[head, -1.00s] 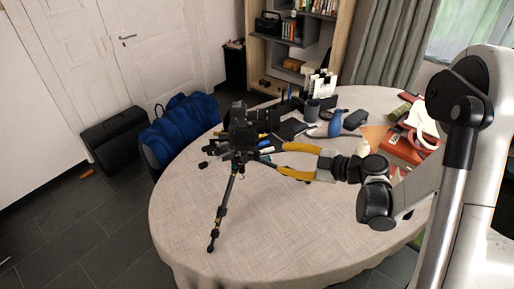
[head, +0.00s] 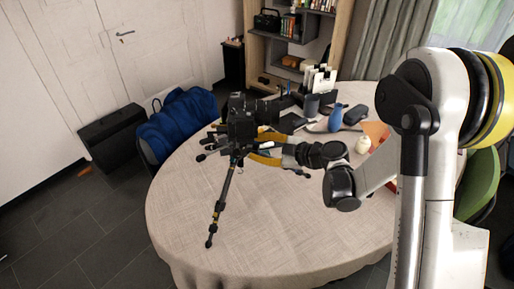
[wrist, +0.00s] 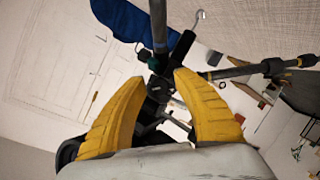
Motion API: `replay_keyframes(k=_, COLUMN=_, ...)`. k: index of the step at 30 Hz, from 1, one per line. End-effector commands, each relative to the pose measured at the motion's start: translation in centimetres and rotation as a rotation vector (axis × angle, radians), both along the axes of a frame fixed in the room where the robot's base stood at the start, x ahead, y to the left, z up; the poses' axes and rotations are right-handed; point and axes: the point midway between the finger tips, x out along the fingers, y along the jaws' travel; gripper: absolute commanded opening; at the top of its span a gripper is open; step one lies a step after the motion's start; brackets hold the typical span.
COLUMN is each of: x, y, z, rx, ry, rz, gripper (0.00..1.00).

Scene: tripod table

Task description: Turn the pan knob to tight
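The tripod (head: 222,200) stands on the table with a black camera (head: 240,128) on top. In the wrist view the picture is turned over, with the tripod legs (wrist: 240,71) towards the top. My gripper (head: 255,148) has its yellow fingers beside the tripod head, just below the camera. In the wrist view my gripper (wrist: 160,77) is open, and a small dark knob-like part (wrist: 158,89) of the tripod head shows in the gap between the fingertips. I cannot tell whether the fingers touch it, or surely that it is the pan knob.
The round table (head: 190,240) has a pale cloth, bare at the front. Behind the tripod lie a blue blower (head: 335,118), a dark cup (head: 311,104) and a small white item (head: 362,144).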

Motion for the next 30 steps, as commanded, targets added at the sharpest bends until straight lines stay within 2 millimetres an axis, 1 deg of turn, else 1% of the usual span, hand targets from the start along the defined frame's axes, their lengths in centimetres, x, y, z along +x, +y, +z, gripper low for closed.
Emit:
replay_keyframes(k=1, x=-0.01, y=-0.01, z=0.0, rx=0.0, ry=0.0, rz=0.0, gripper=0.17)
replay_keyframes(k=3, x=-0.02, y=-0.01, z=0.0, rx=0.0, ry=0.0, rz=0.0, gripper=0.0)
replay_keyframes(k=11, x=0.0, y=-0.02, z=0.01, rx=0.006, ry=0.017, rz=0.0, gripper=0.0)
replay_keyframes(k=21, x=0.02, y=-0.01, z=-0.02, rx=0.111, ry=0.342, rz=0.001, gripper=0.0)
replay_keyframes(k=24, x=-0.01, y=-0.02, z=-0.04, rx=0.122, ry=0.376, rz=0.001, gripper=0.0)
replay_keyframes(k=30, x=-0.05, y=-0.01, z=-0.05, rx=0.122, ry=0.379, rz=0.0, gripper=0.0)
